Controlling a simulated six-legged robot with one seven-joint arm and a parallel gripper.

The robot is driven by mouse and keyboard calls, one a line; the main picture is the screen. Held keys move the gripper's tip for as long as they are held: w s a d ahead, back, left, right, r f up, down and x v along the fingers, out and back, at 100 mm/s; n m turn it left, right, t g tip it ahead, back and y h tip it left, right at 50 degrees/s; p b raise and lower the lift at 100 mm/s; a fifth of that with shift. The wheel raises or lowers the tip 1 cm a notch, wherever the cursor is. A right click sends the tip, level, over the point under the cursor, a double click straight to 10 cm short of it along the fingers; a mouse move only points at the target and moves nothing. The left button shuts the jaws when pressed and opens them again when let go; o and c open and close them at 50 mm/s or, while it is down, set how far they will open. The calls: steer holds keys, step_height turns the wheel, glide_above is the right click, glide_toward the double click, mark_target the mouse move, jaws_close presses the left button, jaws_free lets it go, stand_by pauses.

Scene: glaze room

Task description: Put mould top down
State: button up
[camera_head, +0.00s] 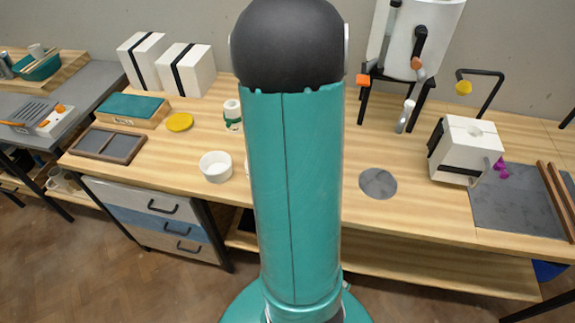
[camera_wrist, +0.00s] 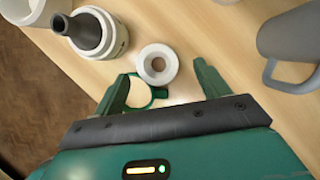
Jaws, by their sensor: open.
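My gripper (camera_wrist: 160,82) is open in the wrist view, low over the wooden bench, with nothing held between its fingers. Two white blocks with black straps (camera_head: 143,60) (camera_head: 187,70) stand at the back left. My arm hides the gripper in the head view.
A white container with a dark neck (camera_wrist: 92,34) stands left of the gripper and a grey mug (camera_wrist: 291,45) right. A white bowl (camera_head: 215,167), yellow disc (camera_head: 180,122) and grey disc (camera_head: 378,183) are on the bench. Bare bench lies around the grey disc. A grey slab (camera_head: 515,205) lies right.

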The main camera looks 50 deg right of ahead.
steer(key=x, duration=0.4)
steer(key=shift+w+a+f, duration=0.1)
steer(key=shift+w+f, duration=0.05)
steer(key=shift+f, duration=0.15)
steer(key=shift+c, duration=0.2)
steer(key=c, duration=1.1)
steer(key=shift+r, duration=0.25)
